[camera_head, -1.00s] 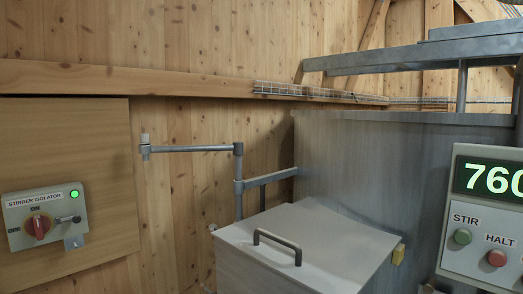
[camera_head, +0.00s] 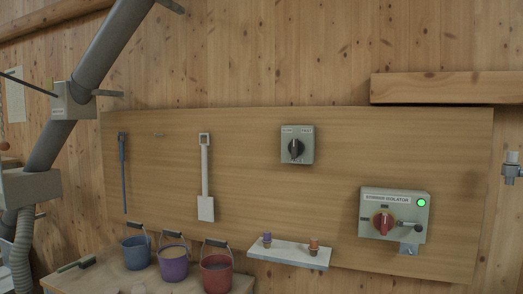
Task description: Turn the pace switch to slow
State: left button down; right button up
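The pace switch (camera_head: 297,146) is a small grey box with a black rotary knob, mounted on the upper part of a wooden wall board. Its label strip seems to read SLOW on the left and FAST on the right. The knob is too small to tell which side it points to. Neither of my grippers shows in the head view.
The stirrer isolator (camera_head: 372,225), with a red knob and lit green lamp, is lower right of the switch. A small shelf (camera_head: 280,255) with two small objects is below. Blue (camera_head: 137,252), purple (camera_head: 173,262) and red (camera_head: 216,271) buckets stand lower left.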

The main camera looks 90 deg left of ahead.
aim_at(296, 148)
jog(key=u, duration=2.55)
jog(key=i+j, duration=0.05)
